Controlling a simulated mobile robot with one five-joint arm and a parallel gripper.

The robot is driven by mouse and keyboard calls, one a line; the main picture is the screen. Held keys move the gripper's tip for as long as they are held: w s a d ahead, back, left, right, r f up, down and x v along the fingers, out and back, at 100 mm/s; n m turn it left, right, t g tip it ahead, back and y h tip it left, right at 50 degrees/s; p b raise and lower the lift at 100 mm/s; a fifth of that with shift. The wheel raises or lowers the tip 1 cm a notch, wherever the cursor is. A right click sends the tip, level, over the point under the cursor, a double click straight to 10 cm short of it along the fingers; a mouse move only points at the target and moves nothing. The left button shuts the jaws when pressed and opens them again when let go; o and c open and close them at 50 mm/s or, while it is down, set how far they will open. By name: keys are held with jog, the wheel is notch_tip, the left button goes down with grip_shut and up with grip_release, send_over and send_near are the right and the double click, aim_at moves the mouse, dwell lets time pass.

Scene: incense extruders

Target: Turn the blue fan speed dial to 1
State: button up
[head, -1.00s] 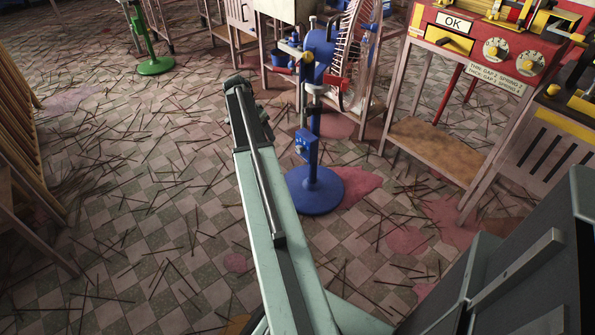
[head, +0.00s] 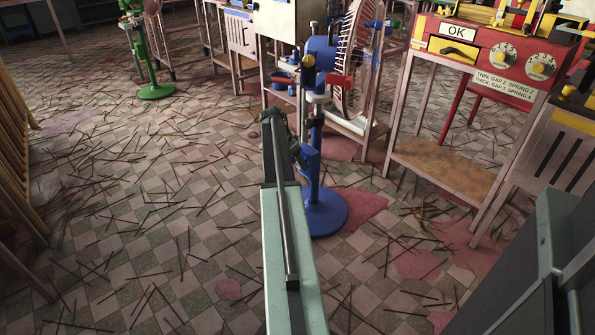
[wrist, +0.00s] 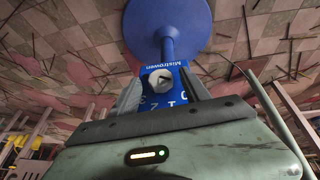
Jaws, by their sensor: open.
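The blue fan (head: 320,50) stands on a blue post with a round blue base (head: 320,214). Its blue control box (head: 310,158) is partly hidden behind the end of my arm in the head view. In the wrist view the box's face (wrist: 183,75) appears upside down, with white lettering and numbers. The grey round fan speed dial (wrist: 160,80) has a dark pointer mark. My gripper (wrist: 160,76) is open, its fingers to the left and right of the dial. I cannot tell whether they touch it. The exact setting is unclear.
A red machine (head: 495,62) with an "OK" sign and two dials stands on a table to the right. A green stand (head: 156,91) is at the back left. Thin sticks litter the checkered floor. Open floor lies left of my arm.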

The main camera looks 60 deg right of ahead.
jog(key=shift+s+d+f, duration=0.1)
jog(key=shift+f, duration=0.15)
grip_shut()
jog(key=shift+s+t, duration=0.1)
jog(key=shift+t, duration=0.2)
jog(key=t+h+b, duration=0.1)
jog(key=t, duration=0.1)
jog(key=m+t+b, duration=0.1)
jog(key=t, duration=0.1)
jog(key=s+t+h+b, duration=0.1)
jog(key=t, duration=0.1)
jog(key=shift+a+f+m+h+b, duration=0.25)
jog(key=shift+f+m+h+b, duration=0.05)
jog(key=shift+b, duration=0.05)
jog(key=shift+t, duration=0.3)
jog(key=shift+r, duration=0.1)
